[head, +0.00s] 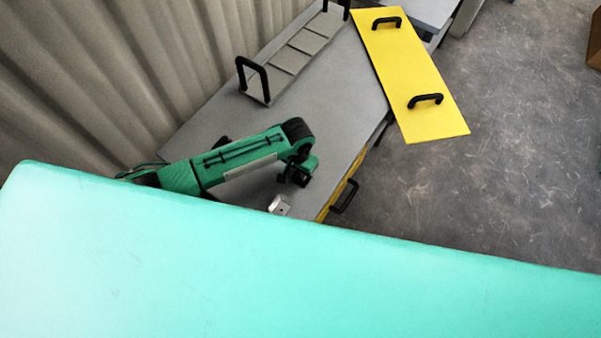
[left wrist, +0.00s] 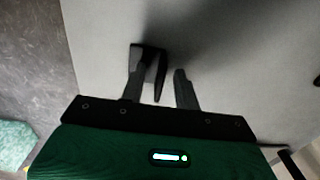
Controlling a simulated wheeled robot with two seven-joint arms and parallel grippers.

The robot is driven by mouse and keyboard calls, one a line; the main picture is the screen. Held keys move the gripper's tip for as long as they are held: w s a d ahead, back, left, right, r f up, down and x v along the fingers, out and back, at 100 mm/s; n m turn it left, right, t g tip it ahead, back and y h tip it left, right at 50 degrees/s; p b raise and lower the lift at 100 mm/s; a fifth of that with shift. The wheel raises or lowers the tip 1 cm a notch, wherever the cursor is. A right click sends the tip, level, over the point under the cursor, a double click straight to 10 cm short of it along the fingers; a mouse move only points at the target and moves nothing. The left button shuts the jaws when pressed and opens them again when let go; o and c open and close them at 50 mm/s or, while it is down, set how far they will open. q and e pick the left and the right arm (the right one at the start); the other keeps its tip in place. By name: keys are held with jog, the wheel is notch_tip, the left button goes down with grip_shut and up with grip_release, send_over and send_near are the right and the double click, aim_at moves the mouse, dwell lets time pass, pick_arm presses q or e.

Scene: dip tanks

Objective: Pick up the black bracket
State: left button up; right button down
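The black bracket (left wrist: 152,62) stands on the grey surface in the left wrist view, between the two fingers of my left gripper (left wrist: 160,68). It is close against the left finger, and a gap shows toward the right finger. The fingers are apart. In the head view my left gripper (head: 298,175) is low over the grey bench top (head: 330,125) near its right edge. There the gripper and the bracket merge into one dark shape, so I cannot separate them. My right gripper is not in view.
A small silver part (head: 279,205) lies near the gripper. A grey rack (head: 293,52) with black handles stands farther back. A yellow panel (head: 410,75) with black handles is at the right. A corrugated wall (head: 90,80) borders the left. A small dark shape (head: 222,142) is partly hidden behind my arm.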

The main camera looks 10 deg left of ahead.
pick_arm(q)
jog(key=shift+f, duration=0.1)
jog(key=shift+c, duration=0.2)
grip_shut()
